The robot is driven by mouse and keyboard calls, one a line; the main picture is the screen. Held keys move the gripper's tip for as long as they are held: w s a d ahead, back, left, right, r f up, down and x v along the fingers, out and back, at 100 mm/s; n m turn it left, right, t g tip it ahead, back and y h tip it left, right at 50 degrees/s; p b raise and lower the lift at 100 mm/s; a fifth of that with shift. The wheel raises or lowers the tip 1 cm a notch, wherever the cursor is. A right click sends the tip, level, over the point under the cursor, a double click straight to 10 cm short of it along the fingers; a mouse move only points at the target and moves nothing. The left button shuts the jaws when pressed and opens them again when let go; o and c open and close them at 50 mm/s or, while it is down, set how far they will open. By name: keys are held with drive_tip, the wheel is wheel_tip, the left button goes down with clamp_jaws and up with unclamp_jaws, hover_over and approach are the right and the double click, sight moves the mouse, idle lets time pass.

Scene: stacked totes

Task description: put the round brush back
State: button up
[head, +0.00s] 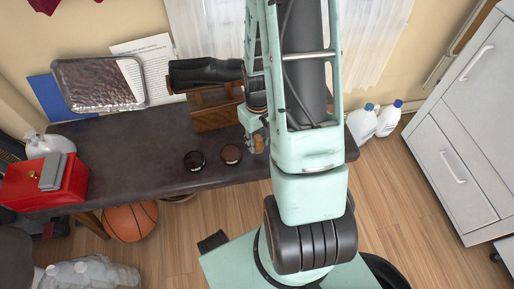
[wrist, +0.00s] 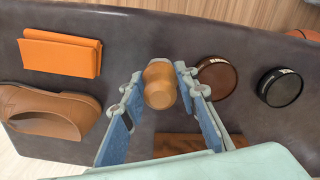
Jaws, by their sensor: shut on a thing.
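The round brush (wrist: 160,80) shows as a tan wooden knob between the fingers of my gripper (wrist: 157,95) in the wrist view. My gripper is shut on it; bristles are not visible. In the head view my gripper (head: 251,130) hangs over the right part of the dark table, with the tan brush (head: 259,144) at its tip. A wooden box (head: 216,115) stands just left of the gripper, and a strip of brown wood (wrist: 186,143) shows below the fingers in the wrist view. I cannot tell whether the brush touches the table.
A brown tin (head: 230,154) and a black tin (head: 194,161) lie close by on the table (head: 130,150). A brown shoe (wrist: 45,112) and a folded orange cloth (wrist: 60,53) lie on the other side. A red box (head: 60,185) stands at the table's left end.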

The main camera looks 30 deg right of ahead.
sight(257, 147)
drive_tip(key=shift+w+f+b, duration=0.2)
drive_tip(key=shift+f+b, duration=0.1)
drive_tip(key=shift+f, duration=0.7)
drive_tip(key=shift+w+f+b, duration=0.15)
drive_tip(key=shift+f+b, duration=0.15)
drive_tip(key=shift+f, duration=0.65)
drive_tip(key=shift+f, duration=0.2)
drive_tip(key=o, duration=1.1)
drive_tip(key=shift+r, duration=0.1)
wheel_tip(257, 147, up, 12)
drive_tip(key=p, duration=0.4)
drive_tip(key=shift+r, duration=0.1)
